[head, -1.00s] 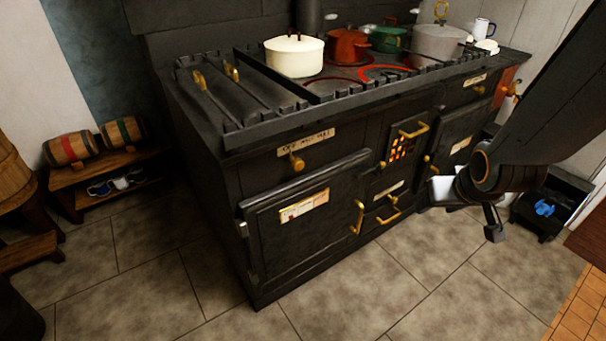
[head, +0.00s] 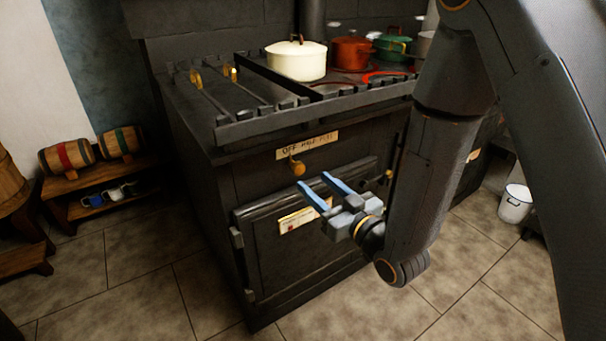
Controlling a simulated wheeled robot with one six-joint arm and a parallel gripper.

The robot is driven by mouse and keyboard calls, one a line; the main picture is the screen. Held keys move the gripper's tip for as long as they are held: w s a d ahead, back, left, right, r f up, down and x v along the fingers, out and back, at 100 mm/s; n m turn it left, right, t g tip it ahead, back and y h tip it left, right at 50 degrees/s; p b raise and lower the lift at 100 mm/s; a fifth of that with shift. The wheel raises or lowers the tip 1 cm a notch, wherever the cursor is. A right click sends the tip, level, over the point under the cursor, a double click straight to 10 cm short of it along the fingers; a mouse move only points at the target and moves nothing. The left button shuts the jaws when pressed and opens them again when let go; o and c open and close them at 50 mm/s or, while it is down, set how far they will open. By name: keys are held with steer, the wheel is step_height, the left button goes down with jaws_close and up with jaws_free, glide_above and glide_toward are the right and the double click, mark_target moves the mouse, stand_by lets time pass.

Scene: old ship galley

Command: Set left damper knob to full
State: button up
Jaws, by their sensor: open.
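The left damper knob (head: 298,168) is a small brass knob on the upper left front of the black stove. A pale label (head: 307,145) above it reads OFF, HALF, FULL from left to right. The knob's upper end points toward the left part of the label. My gripper (head: 316,187) is open and empty, in front of the stove's left oven door (head: 310,230). Its two blue-grey fingers point up and left toward the knob. In the picture they are a little right of and below it, apart from it. My arm hides the stove's middle and much of its right side.
A cream pot (head: 296,61), a red pot (head: 351,50) and a green pot (head: 391,45) stand on the stove top (head: 205,115). A low wooden rack (head: 72,186) with barrels stands at left. A white bucket (head: 514,204) is at right. The tiled floor before the stove is clear.

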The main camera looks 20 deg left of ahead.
mark_target(300, 170)
steer(key=x, duration=0.7)
jaws_close()
